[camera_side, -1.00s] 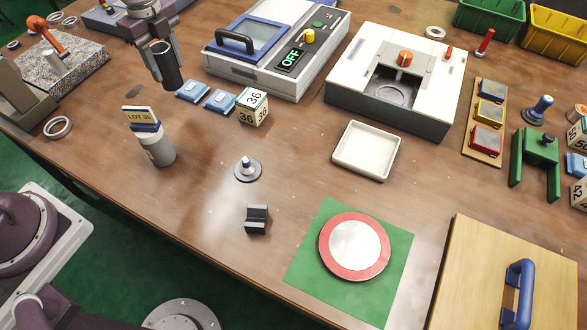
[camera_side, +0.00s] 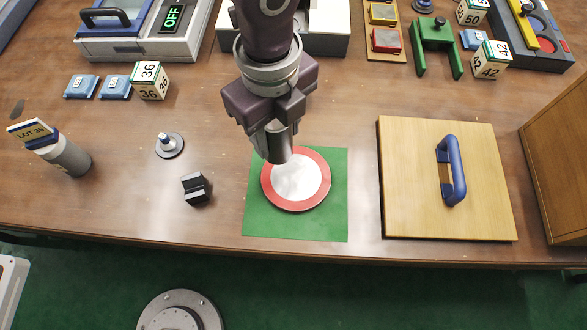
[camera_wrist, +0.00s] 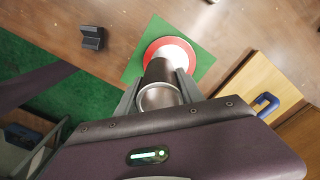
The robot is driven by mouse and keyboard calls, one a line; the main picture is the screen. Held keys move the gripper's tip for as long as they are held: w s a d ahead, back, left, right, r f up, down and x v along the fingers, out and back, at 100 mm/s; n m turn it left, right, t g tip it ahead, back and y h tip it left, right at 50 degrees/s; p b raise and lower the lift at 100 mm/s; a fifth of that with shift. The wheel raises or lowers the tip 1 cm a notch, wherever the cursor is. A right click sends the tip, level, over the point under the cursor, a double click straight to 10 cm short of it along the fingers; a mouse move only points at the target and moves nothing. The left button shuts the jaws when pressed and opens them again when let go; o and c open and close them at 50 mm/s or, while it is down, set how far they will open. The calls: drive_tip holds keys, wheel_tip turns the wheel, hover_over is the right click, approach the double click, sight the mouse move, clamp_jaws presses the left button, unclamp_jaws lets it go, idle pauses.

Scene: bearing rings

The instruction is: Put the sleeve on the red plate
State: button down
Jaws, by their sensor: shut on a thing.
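The sleeve (camera_side: 277,147) is a dark grey metal tube, held upright or nearly so. My gripper (camera_side: 272,128) is shut on it, above the upper left part of the red plate. The wrist view shows the sleeve's open round end (camera_wrist: 160,97) between the two fingers. The red plate (camera_side: 317,200) is a round disc with a red rim and a white middle, lying on a green square mat (camera_side: 335,225). It also shows in the wrist view (camera_wrist: 186,48), partly hidden behind the sleeve. I cannot tell how far the sleeve's lower end is above the plate.
A black block (camera_side: 195,188) and a grey disc with a peg (camera_side: 170,145) stand left of the mat. A wooden board with a blue handle (camera_side: 405,215) lies to the right. A LOT 35 bottle (camera_side: 68,157) stands far left.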

wheel_tip(320, 180, down, 10)
drive_tip(key=shift+r, duration=0.25)
drive_tip(key=shift+f, duration=0.1)
drive_tip(key=c, duration=0.7)
unclamp_jaws()
drive_tip(key=shift+c, duration=0.2)
wheel_tip(320, 180, up, 12)
drive_tip(key=shift+r, duration=0.1)
